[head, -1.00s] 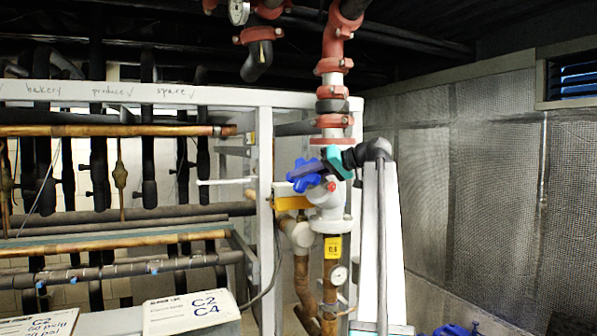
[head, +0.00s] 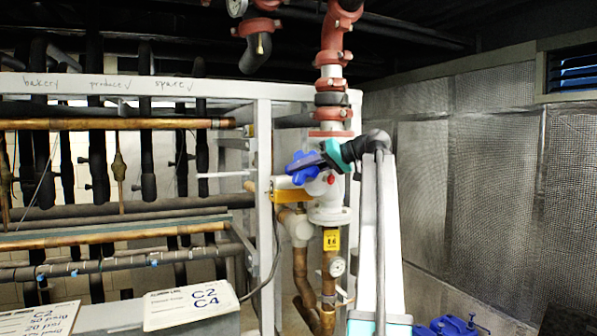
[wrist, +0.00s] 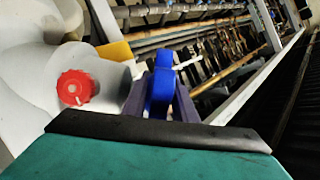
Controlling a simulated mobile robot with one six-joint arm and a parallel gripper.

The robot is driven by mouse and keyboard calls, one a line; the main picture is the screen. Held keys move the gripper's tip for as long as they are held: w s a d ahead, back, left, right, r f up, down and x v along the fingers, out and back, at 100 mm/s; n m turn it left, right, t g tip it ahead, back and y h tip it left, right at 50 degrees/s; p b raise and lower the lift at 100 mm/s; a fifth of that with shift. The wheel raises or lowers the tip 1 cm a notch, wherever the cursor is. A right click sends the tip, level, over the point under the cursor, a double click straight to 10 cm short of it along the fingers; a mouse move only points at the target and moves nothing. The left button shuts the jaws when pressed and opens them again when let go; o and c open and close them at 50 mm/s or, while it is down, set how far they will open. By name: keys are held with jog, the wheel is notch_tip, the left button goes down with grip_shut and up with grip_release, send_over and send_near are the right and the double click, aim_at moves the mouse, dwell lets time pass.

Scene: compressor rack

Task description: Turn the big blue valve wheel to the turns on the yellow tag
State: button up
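The big blue valve wheel (head: 302,166) has a lobed rim and sits on the left of the white valve body (head: 327,190). My teal gripper (head: 312,161) reaches it from the upper right. In the wrist view, the wheel's blue rim (wrist: 160,92) stands between my two purple fingers (wrist: 160,100), which lie close against both sides; the gripper looks shut on it. The yellow tag (head: 332,239) hangs below the valve; its black marking is too small to read surely. A small red knob (wrist: 75,88) sits beside the wheel on the valve body.
Red-clamped pipe (head: 334,60) rises above the valve, and a gauge (head: 337,266) sits below it. A white rack frame (head: 264,200) with copper pipes stands to the left. Blue valves (head: 448,326) lie low at the right.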

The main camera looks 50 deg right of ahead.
jog(key=p+v, duration=0.2)
jog(key=v, duration=1.2)
jog(key=shift+a+p, duration=0.15)
jog(key=shift+p, duration=0.25)
jog(key=shift+f, duration=0.1)
